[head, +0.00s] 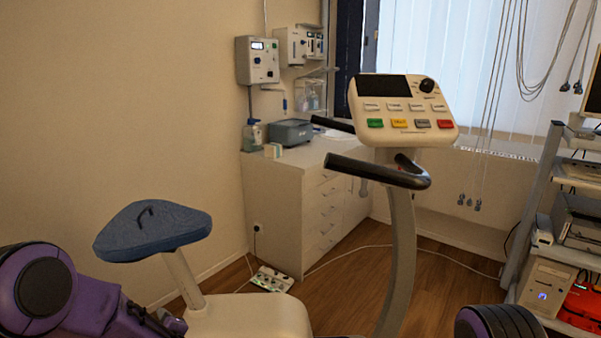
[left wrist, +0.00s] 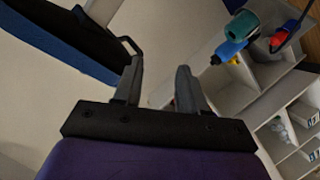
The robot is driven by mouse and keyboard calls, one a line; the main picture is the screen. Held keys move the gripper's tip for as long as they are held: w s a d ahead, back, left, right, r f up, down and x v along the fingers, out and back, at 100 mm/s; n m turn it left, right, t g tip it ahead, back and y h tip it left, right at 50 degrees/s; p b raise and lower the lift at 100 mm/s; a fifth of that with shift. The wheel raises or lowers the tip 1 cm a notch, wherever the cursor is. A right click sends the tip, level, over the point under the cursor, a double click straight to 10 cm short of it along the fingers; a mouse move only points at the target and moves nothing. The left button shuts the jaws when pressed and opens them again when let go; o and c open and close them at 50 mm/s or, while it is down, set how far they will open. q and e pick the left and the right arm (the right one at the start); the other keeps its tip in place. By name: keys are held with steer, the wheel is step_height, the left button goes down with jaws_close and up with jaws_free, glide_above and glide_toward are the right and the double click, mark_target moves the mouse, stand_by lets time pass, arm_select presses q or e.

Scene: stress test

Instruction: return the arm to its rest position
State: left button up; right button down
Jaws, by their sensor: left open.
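My left arm (head: 50,290) is purple and black and comes in low at the left of the head view, beside the exercise bike's blue seat (head: 155,228).
The bike's console (head: 403,110) and black handlebar (head: 375,170) stand in the middle. Behind are a white cabinet (head: 290,200) and wall devices (head: 257,62). A rack (head: 545,190) stands at right. Cables and a power strip (head: 272,280) lie on the wooden floor.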

arm_select(q)
steer(key=s+d+f+m+g+h, duration=0.2)
steer(key=s+f+m+h, duration=0.15)
steer(key=s+f, duration=0.5)
steer(key=s+d+f+m+g+h, duration=0.15)
steer(key=s+f+m, duration=0.25)
steer(key=s+f, duration=0.45)
steer(key=s+f+m+g, duration=0.1)
steer(key=s+f+g, duration=0.1)
steer(key=s, duration=0.7)
steer(key=s+f+m+g+h, duration=0.1)
steer(key=s+f+g, duration=0.1)
steer(key=s, duration=0.8)
steer(key=shift+d, duration=0.4)
steer(key=shift+s+f, duration=0.1)
